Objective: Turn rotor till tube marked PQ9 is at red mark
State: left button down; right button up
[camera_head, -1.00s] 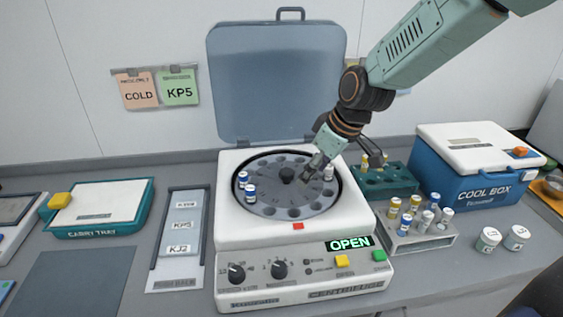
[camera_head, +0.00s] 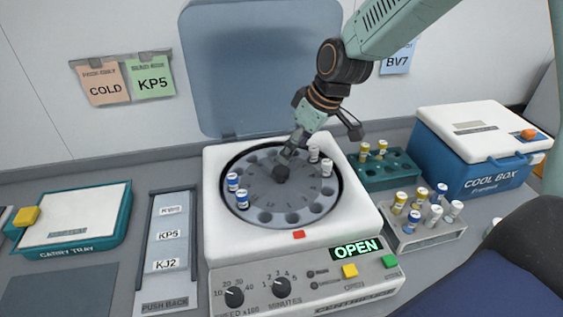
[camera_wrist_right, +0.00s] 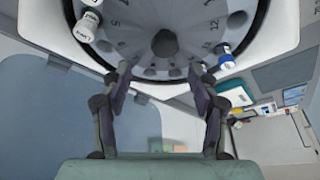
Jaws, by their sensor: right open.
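The grey rotor (camera_head: 262,196) lies in the open white centrifuge (camera_head: 226,228), with a dark hub (camera_head: 281,172) at its middle. Two blue-capped tubes (camera_head: 242,199) sit at its left rim and two white-capped tubes (camera_head: 326,167) at its right rim. I cannot read their markings. The red mark (camera_head: 299,234) is on the housing's front edge. My right gripper (camera_head: 285,160) is over the rotor, just behind the hub. In the right wrist view its fingers (camera_wrist_right: 160,73) are apart and empty, near the rim between a white-capped and a blue-capped tube. My left gripper is not in view.
The raised lid (camera_head: 250,70) stands behind the rotor. A green rack (camera_head: 400,178) and a grey rack (camera_head: 427,240) with several tubes stand at right, before the cool box (camera_head: 480,170). The carry tray (camera_head: 112,240) is at left. The panel reads OPEN (camera_head: 356,248).

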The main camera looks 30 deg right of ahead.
aim_at(281, 169)
jog(key=x, duration=0.2)
jog(key=b+x, duration=0.1)
jog(key=x, duration=0.1)
jog(key=b+x, duration=0.1)
jog(key=x, duration=0.1)
jog(key=shift+s+a+f, duration=0.15)
jog(key=shift+a+f, duration=0.2)
jog(key=shift+d+f, duration=0.1)
jog(key=shift+f, duration=0.25)
jog(key=shift+s+a+r, duration=0.1)
jog(key=shift+a+r, duration=0.15)
jog(key=shift+a, duration=0.05)
jog(key=shift+w+d+f, duration=0.2)
jog(key=shift+w+f, duration=0.05)
jog(key=shift+w, duration=0.05)
jog(key=c, duration=0.6)
jog(key=shift+s+a+r, duration=0.1)
jog(key=shift+s+r, duration=0.05)
jog(key=shift+c, duration=1.3)
grip_shut()
